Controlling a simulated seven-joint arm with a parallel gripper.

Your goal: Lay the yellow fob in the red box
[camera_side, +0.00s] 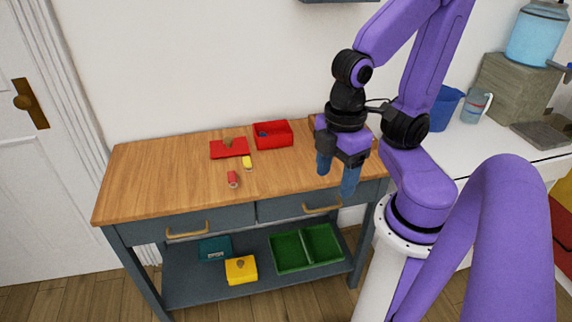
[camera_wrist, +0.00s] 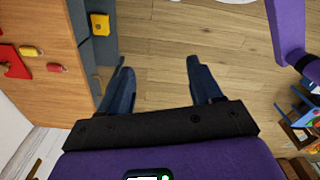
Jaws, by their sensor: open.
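The yellow fob (camera_side: 247,162) lies on the wooden worktop, just in front of a flat red piece with a brown knob. It also shows at the left of the wrist view (camera_wrist: 29,51). The open red box (camera_side: 287,140) stands farther back on the worktop, to the right of the fob. A small blue item shows inside it. The box is not seen in the wrist view. My gripper (camera_side: 336,180) is open and empty, pointing down near the worktop's front right edge, well to the right of the fob. Its spread fingers (camera_wrist: 160,70) have only floor between them in the wrist view.
A red fob (camera_side: 233,180) lies in front of the yellow one. The flat red piece (camera_side: 222,150), perhaps a lid, is left of the red box. A green tray (camera_side: 290,264) and a yellow knobbed piece (camera_side: 236,275) sit on the lower shelf. The worktop's left is bare.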

